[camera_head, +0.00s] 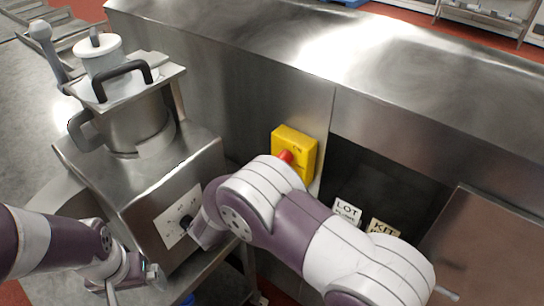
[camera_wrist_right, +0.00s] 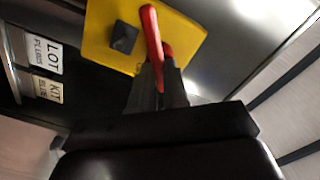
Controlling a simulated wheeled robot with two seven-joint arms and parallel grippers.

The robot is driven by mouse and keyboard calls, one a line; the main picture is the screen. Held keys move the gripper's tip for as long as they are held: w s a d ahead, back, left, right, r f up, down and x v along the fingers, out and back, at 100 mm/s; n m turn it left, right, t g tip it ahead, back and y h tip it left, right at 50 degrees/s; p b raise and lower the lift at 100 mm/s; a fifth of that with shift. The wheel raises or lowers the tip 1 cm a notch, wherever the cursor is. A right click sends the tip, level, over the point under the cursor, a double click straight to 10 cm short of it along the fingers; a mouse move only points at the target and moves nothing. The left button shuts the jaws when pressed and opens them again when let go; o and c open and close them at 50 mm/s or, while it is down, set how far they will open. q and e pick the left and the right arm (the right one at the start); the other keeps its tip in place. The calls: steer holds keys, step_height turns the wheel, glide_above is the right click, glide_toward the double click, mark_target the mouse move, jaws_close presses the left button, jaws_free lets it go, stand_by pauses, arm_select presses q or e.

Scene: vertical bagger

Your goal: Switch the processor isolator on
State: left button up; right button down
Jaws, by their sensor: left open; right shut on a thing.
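The isolator is a yellow box (camera_head: 301,147) with a red handle (camera_head: 286,156) on the steel front panel, right of the processor (camera_head: 150,180). In the right wrist view the yellow plate (camera_wrist_right: 95,35) and red handle (camera_wrist_right: 152,35) are close in front. My right gripper (camera_wrist_right: 158,80) is shut on the red handle. My left gripper (camera_head: 133,283) is open at the lower left, below the processor, away from the isolator.
A dial plate (camera_head: 170,222) is on the processor's front, close to my right arm. LOT (camera_head: 347,210) and KIT (camera_head: 382,228) labels stand in a dark recess right of the isolator. A steel counter (camera_head: 400,70) runs above it.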

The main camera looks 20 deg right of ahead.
steer(key=n+p, duration=0.7)
steer(key=n, duration=0.3)
steer(key=shift+n, duration=0.4)
steer(key=c, duration=1)
jaws_free()
steer(key=shift+o, duration=0.2)
